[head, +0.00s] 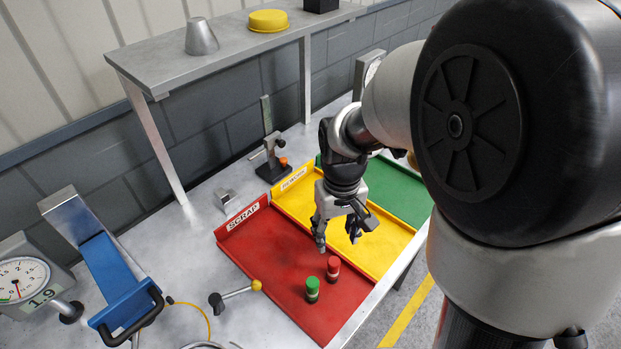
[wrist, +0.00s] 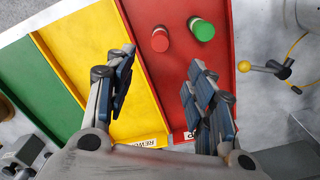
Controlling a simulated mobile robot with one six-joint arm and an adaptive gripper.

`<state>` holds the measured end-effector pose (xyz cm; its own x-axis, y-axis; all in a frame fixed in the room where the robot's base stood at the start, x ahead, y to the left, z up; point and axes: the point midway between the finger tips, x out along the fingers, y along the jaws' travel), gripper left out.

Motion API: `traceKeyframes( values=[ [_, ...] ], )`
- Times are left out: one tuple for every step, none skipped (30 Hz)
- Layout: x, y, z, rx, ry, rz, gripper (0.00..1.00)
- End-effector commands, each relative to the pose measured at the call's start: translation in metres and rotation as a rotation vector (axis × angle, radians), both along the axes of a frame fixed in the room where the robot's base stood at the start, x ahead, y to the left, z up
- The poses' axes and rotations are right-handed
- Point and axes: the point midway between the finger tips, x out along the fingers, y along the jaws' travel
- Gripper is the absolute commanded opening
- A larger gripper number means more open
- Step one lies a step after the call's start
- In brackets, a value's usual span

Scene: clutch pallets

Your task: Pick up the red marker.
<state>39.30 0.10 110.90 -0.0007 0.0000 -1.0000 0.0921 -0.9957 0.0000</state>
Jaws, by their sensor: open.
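The red marker (head: 333,267) is a short cylinder with a red top and a pale band, standing upright in the red scrap tray (head: 262,252). A similar green marker (head: 312,289) stands close beside it. In the wrist view the red marker (wrist: 160,40) is beyond my fingertips, left of the green marker (wrist: 203,30). My gripper (head: 339,238) is open and empty. It hangs above the border of the red and yellow trays, up and to the right of the red marker in the head view. In the wrist view its fingers (wrist: 160,75) are spread wide.
A yellow-knobbed lever (head: 237,292), a blue-topped device (head: 108,268) and a dial gauge (head: 22,281) lie left. A raised shelf (head: 230,48) stands behind.

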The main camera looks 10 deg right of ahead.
Motion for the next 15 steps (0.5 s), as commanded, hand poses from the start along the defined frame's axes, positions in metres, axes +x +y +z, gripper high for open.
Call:
traceKeyframes(
  values=[
    [-0.001, 0.000, -0.011, 0.000, 0.005, 0.000, 0.49],
    [-0.001, 0.000, -0.016, 0.000, 0.005, 0.000, 0.49],
    [-0.002, 0.000, -0.025, 0.000, 0.006, 0.000, 0.49],
    [-0.002, 0.000, -0.032, 0.000, 0.006, 0.000, 0.49],
    [-0.002, 0.000, -0.039, 0.000, 0.007, 0.000, 0.49],
    [-0.002, 0.000, -0.048, 0.000, 0.006, 0.000, 0.49],
    [-0.002, 0.000, -0.055, 0.000, 0.006, 0.000, 0.49],
    [-0.002, 0.000, -0.062, -0.001, 0.006, 0.000, 0.49],
    [-0.002, 0.000, -0.070, 0.000, 0.006, 0.000, 0.49],
    [-0.002, 0.000, -0.077, 0.000, 0.005, 0.000, 0.49],
    [-0.002, 0.000, -0.083, 0.000, 0.007, 0.000, 0.49],
    [-0.002, 0.000, -0.091, 0.000, 0.005, 0.000, 0.49],
    [-0.002, 0.000, -0.096, 0.000, 0.005, 0.000, 0.49],
    [-0.002, 0.000, -0.100, 0.000, 0.005, 0.000, 0.49],
    [-0.001, 0.000, -0.106, 0.000, 0.003, 0.000, 0.49]
  ],
)
